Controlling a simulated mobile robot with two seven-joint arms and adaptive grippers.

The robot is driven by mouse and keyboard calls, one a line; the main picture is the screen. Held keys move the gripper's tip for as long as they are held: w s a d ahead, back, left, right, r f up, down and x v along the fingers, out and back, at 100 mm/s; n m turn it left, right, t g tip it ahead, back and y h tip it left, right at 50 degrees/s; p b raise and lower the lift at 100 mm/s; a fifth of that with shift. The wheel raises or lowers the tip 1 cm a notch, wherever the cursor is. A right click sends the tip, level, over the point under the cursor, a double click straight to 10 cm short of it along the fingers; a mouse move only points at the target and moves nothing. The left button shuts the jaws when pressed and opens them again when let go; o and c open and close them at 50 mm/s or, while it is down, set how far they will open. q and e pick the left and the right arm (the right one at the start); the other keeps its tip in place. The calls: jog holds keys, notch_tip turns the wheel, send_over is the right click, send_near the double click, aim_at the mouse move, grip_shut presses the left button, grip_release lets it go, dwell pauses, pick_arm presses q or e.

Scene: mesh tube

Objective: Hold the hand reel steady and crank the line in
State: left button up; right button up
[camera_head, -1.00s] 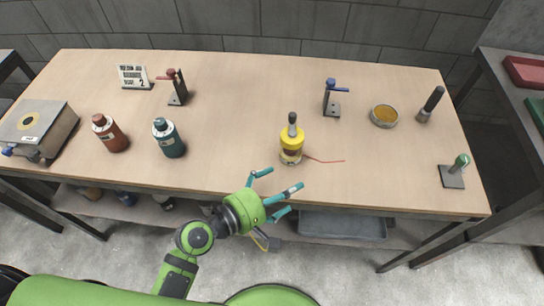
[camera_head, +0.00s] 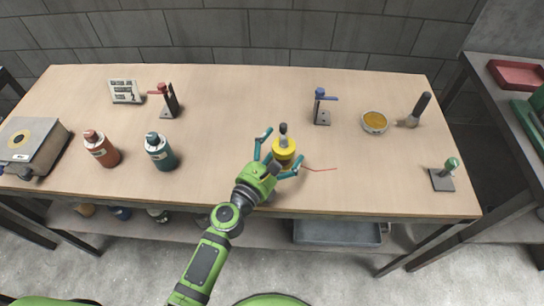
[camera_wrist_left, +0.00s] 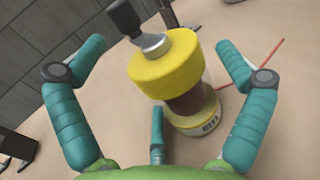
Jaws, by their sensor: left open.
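The hand reel is a yellow-topped spool (camera_head: 284,147) with a dark crank knob (camera_head: 283,129) on top, standing upright near the table's front edge. In the left wrist view the reel (camera_wrist_left: 166,70) shows a yellow cap, a dark brown middle and a labelled pale base. A thin red line (camera_head: 320,169) runs from it to the right over the table. My left gripper (camera_head: 279,157) is open, with its teal fingers on both sides of the reel. In the left wrist view the fingers (camera_wrist_left: 160,85) stand apart from the reel. My right gripper is not in view.
On the table (camera_head: 230,110) stand a red bottle (camera_head: 101,149), a teal bottle (camera_head: 160,151), a red-handled stand (camera_head: 166,100), a blue-handled stand (camera_head: 322,106), a round dish (camera_head: 374,122), a brush-like tool (camera_head: 414,110) and a green-knobbed stand (camera_head: 443,175).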

pick_arm(q)
jog(key=shift+w+d, duration=0.15)
jog(key=shift+w, duration=0.05)
jog(key=shift+c, duration=0.4)
jog(key=c, duration=1.2)
jog(key=shift+c, duration=0.2)
